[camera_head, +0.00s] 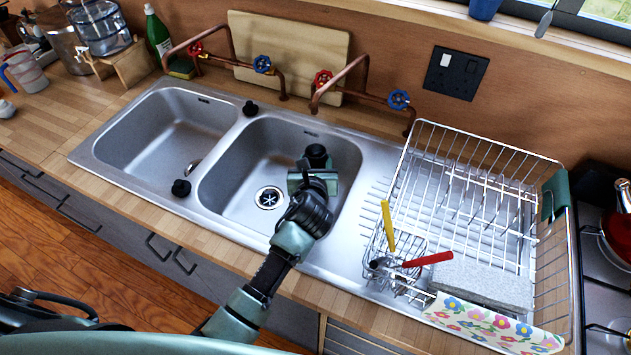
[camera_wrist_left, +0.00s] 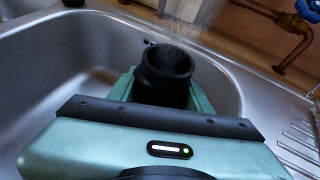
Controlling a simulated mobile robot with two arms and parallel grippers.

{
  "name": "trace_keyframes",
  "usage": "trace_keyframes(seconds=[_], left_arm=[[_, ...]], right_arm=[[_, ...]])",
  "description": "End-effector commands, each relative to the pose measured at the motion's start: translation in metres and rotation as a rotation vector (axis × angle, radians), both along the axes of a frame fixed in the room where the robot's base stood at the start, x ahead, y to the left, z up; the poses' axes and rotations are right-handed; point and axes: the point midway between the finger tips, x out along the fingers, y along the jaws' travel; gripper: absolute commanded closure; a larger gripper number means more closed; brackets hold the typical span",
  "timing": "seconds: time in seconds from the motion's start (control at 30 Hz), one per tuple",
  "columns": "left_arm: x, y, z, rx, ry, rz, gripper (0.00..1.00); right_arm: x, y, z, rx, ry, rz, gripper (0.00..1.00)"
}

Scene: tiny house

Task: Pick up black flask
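The black flask (camera_head: 316,152) is a dark, open-mouthed cylinder in the right sink basin, towards its back right. It also shows in the left wrist view (camera_wrist_left: 165,75), upright with its mouth facing up. My left gripper (camera_head: 313,179) reaches over the front of the basin. In the wrist view its green fingers lie close against both sides of the flask, so it appears shut on it. The flask's lower part is hidden, so I cannot tell whether it touches the basin. My right gripper is not in view.
The left basin (camera_head: 160,130) is empty. A wire dish rack (camera_head: 470,190) stands at the right, with yellow- and red-handled utensils in its front basket. Copper taps (camera_head: 340,85) rise behind the sink.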

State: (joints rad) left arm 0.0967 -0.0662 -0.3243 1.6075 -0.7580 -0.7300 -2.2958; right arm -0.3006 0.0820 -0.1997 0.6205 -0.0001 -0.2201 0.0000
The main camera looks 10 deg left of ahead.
Motion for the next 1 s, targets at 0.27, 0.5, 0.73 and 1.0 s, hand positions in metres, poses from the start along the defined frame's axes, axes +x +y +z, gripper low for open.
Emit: trace_keyframes(seconds=[0.27, 0.5, 0.73, 1.0], left_arm=[[0.001, -0.001, 0.003, -0.001, -0.007, -0.002, 1.00], [0.001, -0.001, 0.005, 0.000, -0.007, -0.002, 1.00], [0.002, 0.000, 0.015, -0.001, -0.010, -0.001, 1.00], [-0.018, -0.004, 0.015, 0.000, -0.008, -0.002, 1.00]], right_arm=[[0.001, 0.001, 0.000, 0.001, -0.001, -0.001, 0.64], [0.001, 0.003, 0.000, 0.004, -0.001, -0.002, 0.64], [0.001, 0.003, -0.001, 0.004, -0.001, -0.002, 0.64], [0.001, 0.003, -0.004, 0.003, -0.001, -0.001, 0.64]])
